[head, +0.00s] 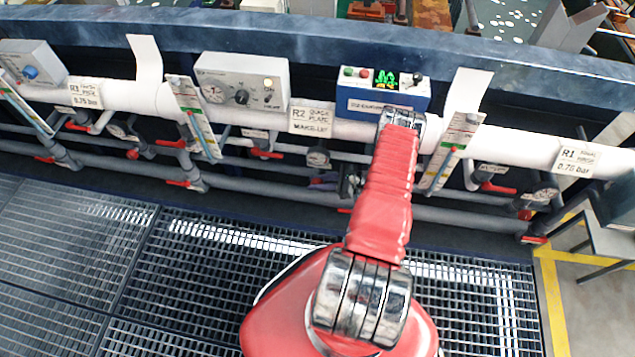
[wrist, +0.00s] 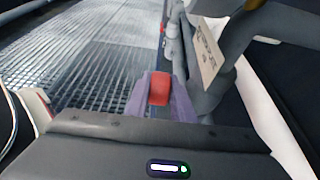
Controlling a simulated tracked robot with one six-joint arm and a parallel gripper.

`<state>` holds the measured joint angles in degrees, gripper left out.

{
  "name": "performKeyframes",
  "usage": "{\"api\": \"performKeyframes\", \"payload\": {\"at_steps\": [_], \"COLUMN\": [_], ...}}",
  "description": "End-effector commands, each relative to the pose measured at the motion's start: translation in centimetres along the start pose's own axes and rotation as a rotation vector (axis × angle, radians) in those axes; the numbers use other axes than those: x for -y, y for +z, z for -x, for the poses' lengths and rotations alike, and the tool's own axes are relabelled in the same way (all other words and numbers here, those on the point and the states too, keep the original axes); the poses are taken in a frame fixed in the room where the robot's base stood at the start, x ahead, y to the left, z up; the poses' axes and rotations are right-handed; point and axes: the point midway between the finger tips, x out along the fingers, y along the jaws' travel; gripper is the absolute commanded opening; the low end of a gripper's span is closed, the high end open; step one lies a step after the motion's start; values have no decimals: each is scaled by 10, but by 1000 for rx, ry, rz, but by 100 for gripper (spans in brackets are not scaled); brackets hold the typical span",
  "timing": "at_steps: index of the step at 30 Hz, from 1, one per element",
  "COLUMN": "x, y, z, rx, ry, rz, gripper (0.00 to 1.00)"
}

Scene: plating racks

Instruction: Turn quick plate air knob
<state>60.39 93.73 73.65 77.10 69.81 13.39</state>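In the wrist view, a red knob or valve handle (wrist: 159,88) sits between the purple fingers of my gripper (wrist: 160,97). The fingers flank it on both sides with no clear gap. In the head view, my gripper (head: 327,181) shows as a small purple shape low among the grey pipes, left of my red arm. It is below the white sign marked R2 Quick Plate (head: 311,121). My arm hides part of the pipework there, and the held knob is hard to make out in this view.
A white pipe (head: 230,112) runs across the rack, with grey pipes and several red valve handles (head: 178,183) below. A grey control box (head: 243,82) and a blue box (head: 380,95) stand above. Metal floor grating (head: 200,255) lies in front. A sign (wrist: 205,52) hangs close beside the gripper.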

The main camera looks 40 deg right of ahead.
Motion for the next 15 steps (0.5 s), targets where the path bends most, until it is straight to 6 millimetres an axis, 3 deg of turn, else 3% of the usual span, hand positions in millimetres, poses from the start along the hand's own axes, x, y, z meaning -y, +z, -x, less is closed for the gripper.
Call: {"api": "performKeyframes", "payload": {"at_steps": [5,15], "x": [1,2], "y": [0,-1], "z": [0,-1], "rx": [0,65], "ry": [-1,-3], "rz": [1,1], "gripper": [0,0]}}
